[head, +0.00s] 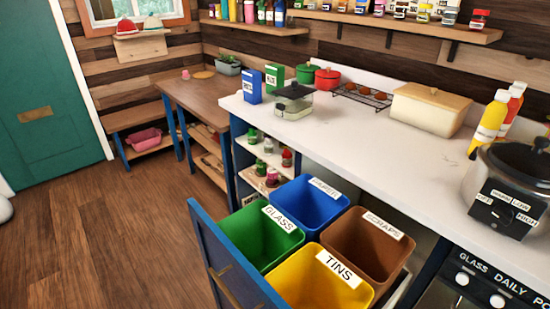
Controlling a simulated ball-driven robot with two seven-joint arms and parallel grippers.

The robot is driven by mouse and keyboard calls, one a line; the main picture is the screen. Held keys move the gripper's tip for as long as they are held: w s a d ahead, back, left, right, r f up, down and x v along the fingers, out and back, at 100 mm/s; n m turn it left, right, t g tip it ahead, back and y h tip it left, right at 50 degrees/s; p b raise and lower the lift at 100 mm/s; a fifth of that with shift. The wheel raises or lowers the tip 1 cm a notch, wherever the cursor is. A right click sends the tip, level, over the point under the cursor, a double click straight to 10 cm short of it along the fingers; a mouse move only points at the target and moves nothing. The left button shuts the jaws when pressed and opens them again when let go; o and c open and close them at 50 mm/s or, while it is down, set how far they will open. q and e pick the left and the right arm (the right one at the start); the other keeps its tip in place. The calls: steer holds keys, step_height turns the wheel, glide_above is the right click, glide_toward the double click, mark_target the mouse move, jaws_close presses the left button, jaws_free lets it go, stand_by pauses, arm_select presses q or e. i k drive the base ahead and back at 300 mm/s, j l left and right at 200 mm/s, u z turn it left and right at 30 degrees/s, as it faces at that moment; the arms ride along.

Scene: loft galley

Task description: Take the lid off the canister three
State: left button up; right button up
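I see no canister labelled three in the head view. On the white counter (345,135), a green lidded pot (306,74) and a red lidded pot (327,79) stand near the wall. A cream bread bin (428,108) with a wooden lid stands to their right. A black slow cooker (510,187) with a dark lid is at the right edge. Small jars line the upper shelf (400,24), too small to read. Neither of my grippers is in view.
A pulled-out drawer holds blue, green (262,236), brown (368,246) and yellow (318,282) bins in front of the counter. A kitchen scale (293,101) and yellow bottle (489,124) stand on it. The wooden floor (110,240) at left is clear.

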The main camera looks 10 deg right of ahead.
mark_target(294, 91)
steer(key=i+j, duration=0.25)
steer(key=i+j+z, duration=0.4)
steer(key=j, duration=0.2)
steer(key=i+j+z, duration=0.2)
steer(key=j, duration=0.2)
steer(key=i+j+z, duration=0.4)
steer(key=j, duration=0.4)
steer(key=i+j+z, duration=0.2)
steer(key=j, duration=0.2)
steer(key=k, duration=0.1)
